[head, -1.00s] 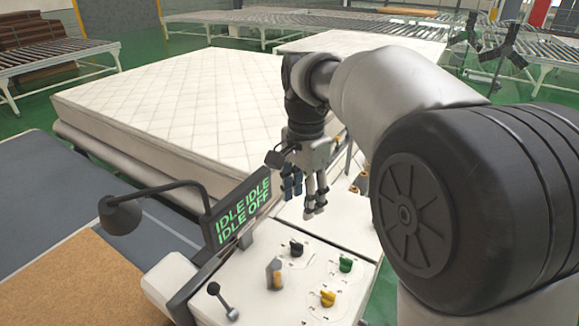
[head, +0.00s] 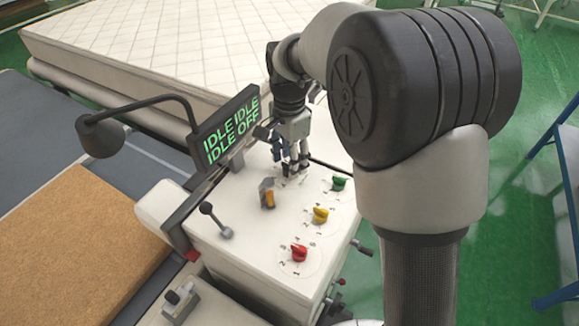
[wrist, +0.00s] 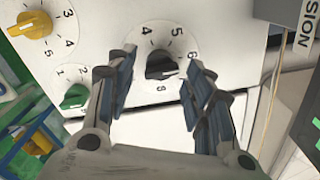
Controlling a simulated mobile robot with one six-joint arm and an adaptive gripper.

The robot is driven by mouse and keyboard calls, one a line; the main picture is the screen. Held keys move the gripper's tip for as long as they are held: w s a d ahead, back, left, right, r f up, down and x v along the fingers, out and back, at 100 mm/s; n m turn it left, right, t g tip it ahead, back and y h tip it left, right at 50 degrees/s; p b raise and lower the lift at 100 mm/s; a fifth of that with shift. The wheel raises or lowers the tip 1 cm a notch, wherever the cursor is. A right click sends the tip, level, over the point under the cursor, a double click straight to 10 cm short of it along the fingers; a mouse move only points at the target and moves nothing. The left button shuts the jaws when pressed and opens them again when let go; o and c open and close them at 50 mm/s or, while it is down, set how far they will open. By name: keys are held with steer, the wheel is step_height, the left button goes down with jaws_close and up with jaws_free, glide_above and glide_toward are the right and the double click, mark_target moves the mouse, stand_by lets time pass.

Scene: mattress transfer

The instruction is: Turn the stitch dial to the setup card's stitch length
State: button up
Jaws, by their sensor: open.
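My gripper (head: 291,163) points down at the far end of the white control panel (head: 240,228). In the wrist view my gripper (wrist: 160,64) is open, with one finger on each side of a black dial (wrist: 161,66). I cannot tell whether the fingers touch it. Numbers ring this dial, with 4, 5 and 6 readable; its exact setting is unclear. A green dial (head: 339,183), a yellow dial (head: 320,215) and a red dial (head: 299,253) follow toward the near edge. I cannot read which is the stitch dial. No setup card is readable.
A screen (head: 225,128) reading IDLE, IDLE, IDLE, OFF stands beside the gripper. A lamp (head: 100,135), a lever (head: 215,219) and an orange-and-grey switch (head: 267,193) are near the panel's left side. A mattress (head: 150,40) lies behind.

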steer(key=shift+f, duration=1)
steer(key=c, duration=1)
